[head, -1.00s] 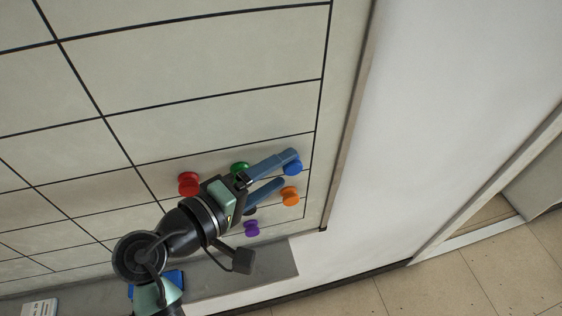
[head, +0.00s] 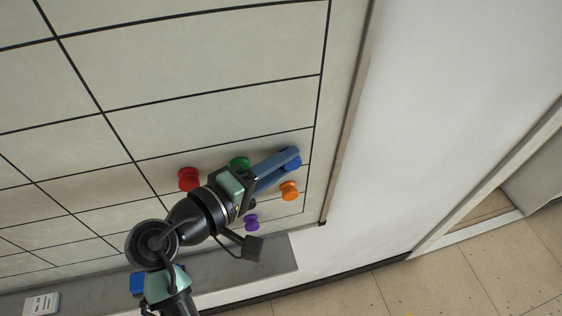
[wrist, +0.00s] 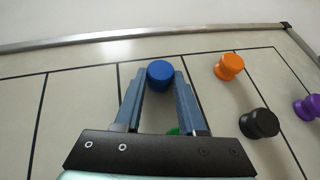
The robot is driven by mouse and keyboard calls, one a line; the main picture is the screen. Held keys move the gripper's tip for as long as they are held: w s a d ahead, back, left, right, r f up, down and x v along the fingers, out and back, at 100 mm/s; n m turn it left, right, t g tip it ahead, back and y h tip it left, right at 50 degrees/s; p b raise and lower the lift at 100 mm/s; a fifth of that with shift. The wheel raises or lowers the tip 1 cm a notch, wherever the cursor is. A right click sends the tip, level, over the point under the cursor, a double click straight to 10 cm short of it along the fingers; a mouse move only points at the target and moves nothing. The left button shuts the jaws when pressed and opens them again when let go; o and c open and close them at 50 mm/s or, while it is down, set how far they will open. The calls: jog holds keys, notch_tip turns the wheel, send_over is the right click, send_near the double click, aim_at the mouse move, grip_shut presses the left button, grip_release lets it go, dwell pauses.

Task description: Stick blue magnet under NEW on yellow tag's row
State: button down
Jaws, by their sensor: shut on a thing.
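The blue magnet (wrist: 160,74) is a round knob at the board's surface near its right edge. It shows partly in the head view (head: 292,164) between the fingertips. My gripper (head: 286,160) is shut on it, one blue finger on each side, as the wrist view (wrist: 160,82) also shows. Whether the magnet still touches the board I cannot tell. The whiteboard (head: 200,85) carries a black-line grid. No NEW heading or yellow tag can be made out in these frames.
Close by on the board are orange (head: 289,190), purple (head: 251,222), green (head: 239,163) and red (head: 188,179) magnets, and a black one (wrist: 259,123). A grey ledge (head: 270,262) runs along the board's lower edge. The grid cells toward the upper left are bare.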

jog(key=s+d+p, duration=0.2)
jog(key=s, duration=0.4)
jog(key=shift+s, duration=0.35)
dwell(0.6)
dwell(0.4)
